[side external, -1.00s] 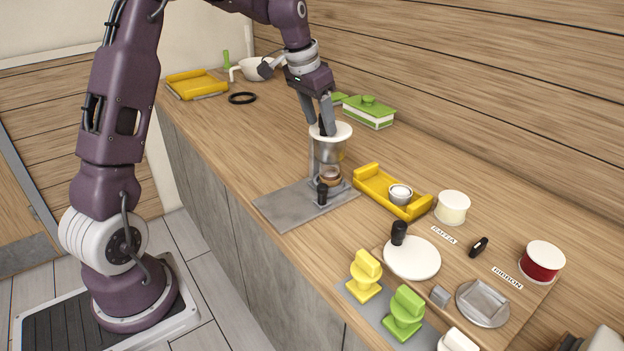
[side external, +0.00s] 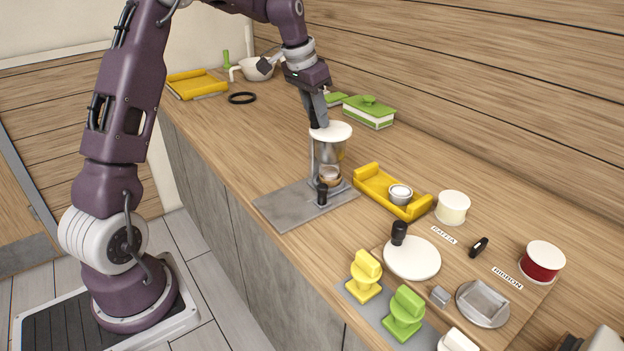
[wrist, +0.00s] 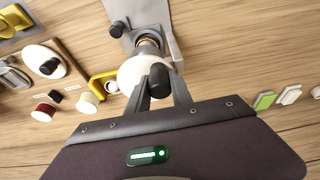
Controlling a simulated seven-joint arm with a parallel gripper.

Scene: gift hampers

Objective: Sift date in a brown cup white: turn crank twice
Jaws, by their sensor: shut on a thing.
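The sifter (side external: 327,155) is a clear and grey cylinder with a white disc top (side external: 338,132), standing on a grey base plate (side external: 285,208). My gripper (side external: 318,122) is at the top's far left edge, shut on the black crank knob (wrist: 159,82), which sits between the fingers in the wrist view. A small brown cup (side external: 331,181) with pale contents stands under the sifter; it also shows in the wrist view (wrist: 148,47), partly hidden by the white top. A black knob (side external: 322,192) stands at the front of the base.
A yellow tray (side external: 372,190) with a small white cup (side external: 400,193) is right of the sifter. A green and white box (side external: 368,113) is behind. A white plate (side external: 411,258), cream spool (side external: 453,207) and red spool (side external: 541,262) are at the right.

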